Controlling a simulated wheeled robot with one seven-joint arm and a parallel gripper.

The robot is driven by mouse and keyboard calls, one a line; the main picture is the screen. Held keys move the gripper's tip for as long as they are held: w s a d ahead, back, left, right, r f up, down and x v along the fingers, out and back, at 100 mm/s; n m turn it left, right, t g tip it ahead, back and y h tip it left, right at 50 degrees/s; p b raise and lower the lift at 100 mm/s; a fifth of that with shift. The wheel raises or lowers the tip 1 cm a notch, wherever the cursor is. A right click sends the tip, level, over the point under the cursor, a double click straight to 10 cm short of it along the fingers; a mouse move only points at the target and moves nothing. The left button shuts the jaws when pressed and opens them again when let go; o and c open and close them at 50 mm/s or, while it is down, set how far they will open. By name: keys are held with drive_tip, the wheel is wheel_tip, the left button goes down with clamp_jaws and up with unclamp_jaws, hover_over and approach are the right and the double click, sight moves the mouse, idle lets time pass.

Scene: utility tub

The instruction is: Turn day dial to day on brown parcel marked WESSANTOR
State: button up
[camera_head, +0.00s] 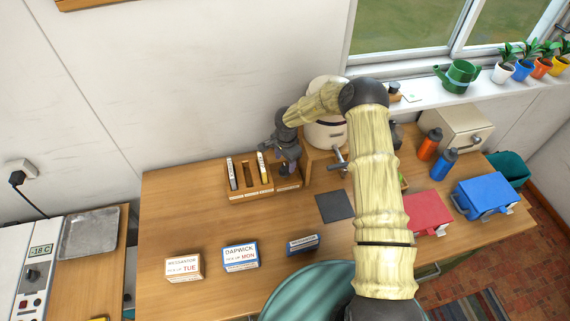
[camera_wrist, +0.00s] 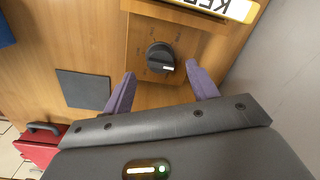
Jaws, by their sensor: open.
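The brown parcel (camera_head: 184,269) at the table's front left has a label that seems to read WESSANTOR, PICK UP TUE. The day dial (camera_wrist: 160,57) is a round black knob on a wooden board, with a white mark toward its lower right in the wrist view. Small markings ring it, too small to read. In the head view my gripper hides the dial. My gripper (camera_wrist: 162,84) is open and empty, its purple fingers at either side just below the knob in the picture; contact is not visible. It also shows in the head view (camera_head: 287,168), pointing down.
A blue DAPWICK MON parcel (camera_head: 241,258) and another blue box (camera_head: 303,244) stand at the front. A wooden card rack (camera_head: 252,194) is left of my gripper. A dark mat (camera_head: 335,206), red box (camera_head: 428,212) and blue box (camera_head: 485,195) lie right.

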sight(285, 167)
drive_tip(key=shift+w+a+f+p, duration=0.1)
drive_tip(key=shift+f+p, duration=0.55)
drive_tip(key=shift+f, duration=1.55)
drive_tip(key=shift+c, duration=0.5)
drive_tip(key=c, duration=0.9)
drive_tip(key=shift+o, duration=0.2)
